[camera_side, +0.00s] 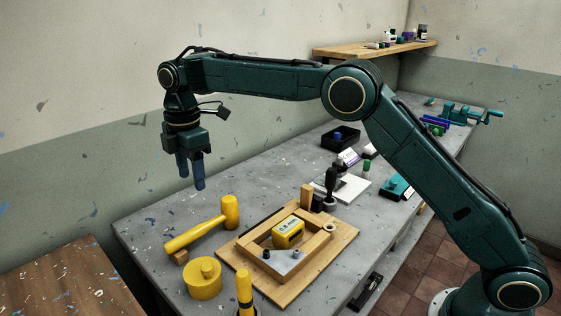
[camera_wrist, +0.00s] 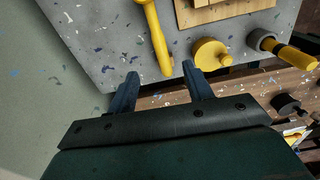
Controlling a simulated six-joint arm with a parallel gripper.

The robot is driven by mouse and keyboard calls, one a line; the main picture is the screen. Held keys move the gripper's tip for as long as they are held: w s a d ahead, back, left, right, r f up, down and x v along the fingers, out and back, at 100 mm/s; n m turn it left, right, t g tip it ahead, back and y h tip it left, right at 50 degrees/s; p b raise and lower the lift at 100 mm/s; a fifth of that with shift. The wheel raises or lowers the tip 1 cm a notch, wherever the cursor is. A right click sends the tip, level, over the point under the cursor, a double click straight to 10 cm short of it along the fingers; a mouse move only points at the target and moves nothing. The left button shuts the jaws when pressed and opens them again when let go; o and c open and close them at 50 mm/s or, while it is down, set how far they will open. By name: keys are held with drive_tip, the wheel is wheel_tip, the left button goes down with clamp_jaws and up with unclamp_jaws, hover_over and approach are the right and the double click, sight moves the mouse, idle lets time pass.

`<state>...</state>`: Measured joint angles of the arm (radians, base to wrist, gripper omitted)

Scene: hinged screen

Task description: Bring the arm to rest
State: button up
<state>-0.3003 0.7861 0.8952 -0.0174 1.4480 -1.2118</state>
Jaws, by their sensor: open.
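My gripper (camera_side: 191,173) hangs from the raised green arm over the left part of the grey workbench (camera_side: 145,225), with its blue fingers pointing down. It is above the bench top and touches nothing that I can see. In the wrist view my gripper (camera_wrist: 158,72) has its two fingers spread apart with nothing between them.
A wooden board (camera_side: 227,254) carries a frame with a yellow block (camera_side: 288,232). A wooden table (camera_side: 75,280) is at lower left. A wall shelf (camera_side: 345,51) is behind.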

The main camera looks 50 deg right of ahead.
drive_tip(key=s+d+r+m+t, duration=0.1)
drive_tip(key=s+d+r+m, duration=0.45)
drive_tip(key=s, duration=0.35)
drive_tip(key=s+d+r+m+t, duration=0.2)
drive_tip(key=s+d+r+m, duration=0.2)
drive_tip(key=s+d+r, duration=0.4)
drive_tip(key=s+d+f+m+t, duration=0.1)
drive_tip(key=s+f+m, duration=0.3)
drive_tip(key=s, duration=0.7)
drive_tip(key=s+d+f+m+t, duration=0.1)
drive_tip(key=s+d+f+m, duration=0.2)
drive_tip(key=s, duration=0.8)
drive_tip(key=shift+d+f+m, duration=0.15)
drive_tip(key=shift+f+m, duration=0.4)
drive_tip(key=shift+f, duration=0.1)
drive_tip(key=shift+o, duration=0.4)
